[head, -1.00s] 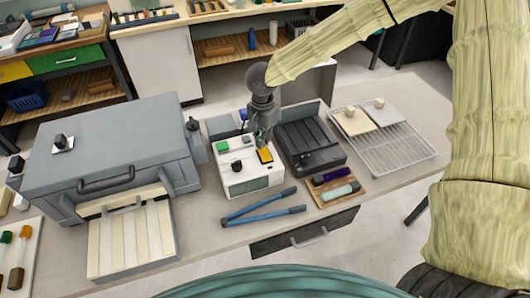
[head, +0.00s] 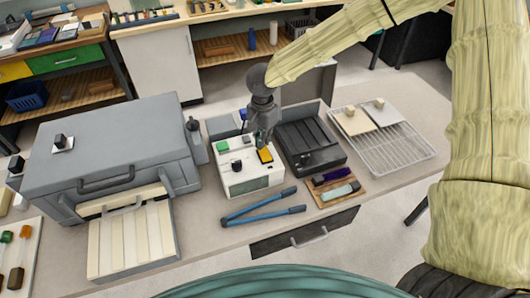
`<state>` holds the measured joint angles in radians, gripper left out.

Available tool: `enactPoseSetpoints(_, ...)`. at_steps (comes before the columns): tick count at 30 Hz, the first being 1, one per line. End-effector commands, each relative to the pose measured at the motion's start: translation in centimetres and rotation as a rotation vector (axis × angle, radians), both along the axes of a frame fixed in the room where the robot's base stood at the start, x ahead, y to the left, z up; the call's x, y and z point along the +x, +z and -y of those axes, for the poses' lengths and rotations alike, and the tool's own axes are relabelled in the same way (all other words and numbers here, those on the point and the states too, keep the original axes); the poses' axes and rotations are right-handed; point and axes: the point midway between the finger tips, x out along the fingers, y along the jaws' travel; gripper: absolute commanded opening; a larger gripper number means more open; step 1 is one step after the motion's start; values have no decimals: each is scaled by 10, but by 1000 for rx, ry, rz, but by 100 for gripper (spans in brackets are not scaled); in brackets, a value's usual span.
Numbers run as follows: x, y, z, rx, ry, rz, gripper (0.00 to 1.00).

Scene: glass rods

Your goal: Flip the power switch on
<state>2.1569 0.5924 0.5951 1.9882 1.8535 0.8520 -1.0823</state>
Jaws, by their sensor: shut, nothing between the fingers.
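A white control box (head: 255,180) stands on the grey table near its middle. Its top carries a green button (head: 221,147), a black knob (head: 237,166) and a yellow-orange switch (head: 265,155). My gripper (head: 263,144) points down over the box with its fingers shut and empty. The fingertips are at or just above the far edge of the yellow switch; I cannot tell whether they touch it. The fingers hide part of the box's top behind the switch.
A grey kiln-like case (head: 110,140) stands to the left. A black tray device (head: 312,142) is close on the right, with a wire rack (head: 398,150) beyond. Blue-handled pliers (head: 262,207) and a wooden board (head: 331,200) lie in front. The table's front edge is close.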

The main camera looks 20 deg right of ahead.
Motion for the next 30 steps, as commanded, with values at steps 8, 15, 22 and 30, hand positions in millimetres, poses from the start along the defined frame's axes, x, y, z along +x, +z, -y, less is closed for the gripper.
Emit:
enactPoseSetpoints(8, 0, -3, 0, 0, 0, 0, 0)
enactPoseSetpoints(15, 0, -6, 0, 0, 0, 0, 0)
enactPoseSetpoints(22, 0, -8, 0, 0, 0, 0, 0)
enactPoseSetpoints(30, 0, -11, 0, 0, 0, 0, 0)
